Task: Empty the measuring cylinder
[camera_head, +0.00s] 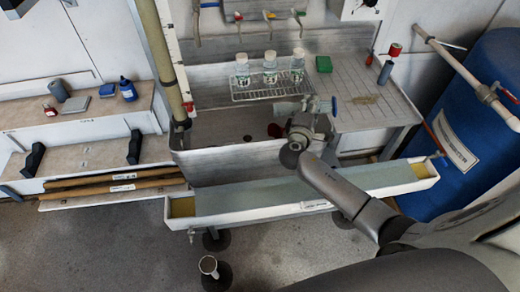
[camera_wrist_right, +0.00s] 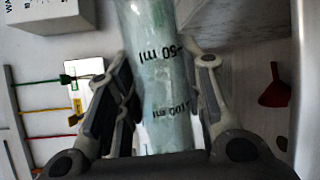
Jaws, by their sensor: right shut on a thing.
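The clear measuring cylinder (camera_wrist_right: 160,75), with black ml markings, lies between the two fingers of my right gripper (camera_wrist_right: 163,100) in the right wrist view. The fingers are closed on its sides. In the head view my right gripper (camera_head: 313,106) is above the right part of the grey sink (camera_head: 215,132). A pale length that looks like the cylinder (camera_head: 286,107) points left from the gripper, tipped well over from upright. I cannot tell whether liquid is inside it. My left gripper is not in view.
A ribbed drainboard (camera_head: 365,85) holds a green block (camera_head: 323,64). A blue tank (camera_head: 465,130) stands at right.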

